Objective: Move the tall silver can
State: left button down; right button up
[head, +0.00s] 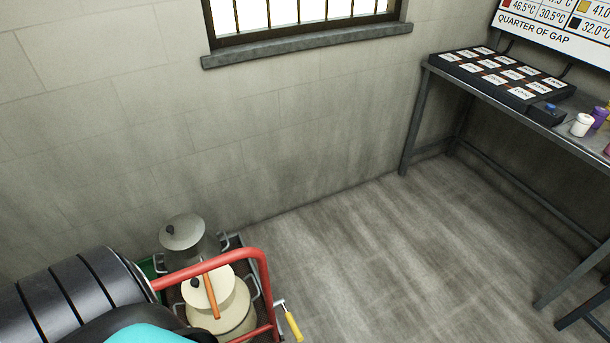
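I cannot make out a tall silver can for certain in the head view. A grey metal pot with a domed lid and dark knob (184,232) stands at the lower left, by the wall. In front of it is a cream-coloured pot with a lid and side handles (230,312), partly behind a red rail. A dark, banded cylinder (60,302) lies across the lower left corner; I cannot tell what it is. Neither of my grippers shows in this view.
A red tubular rail (262,290) rises around the pots. A yellow-handled tool (293,326) is beside it. A metal table (484,92) at the right holds a black labelled tray (470,66) and a white jar (582,125). The middle floor is clear.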

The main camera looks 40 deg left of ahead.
aim_at(208, 247)
jog(key=i+l+z, duration=0.25)
jog(key=i, duration=0.2)
jog(key=i+z, duration=0.25)
jog(key=i, duration=0.2)
jog(key=i+u, duration=0.75)
jog(key=i+l+u, duration=0.1)
jog(key=i+u, duration=0.25)
jog(key=i+j+u, duration=0.1)
jog(key=u, duration=0.35)
jog(key=i+u, duration=0.5)
jog(key=u, duration=0.35)
jog(key=i+l+u, duration=0.1)
jog(key=u, duration=0.35)
jog(key=i+l+u, duration=0.2)
jog(key=u, duration=0.25)
jog(key=i, duration=0.1)
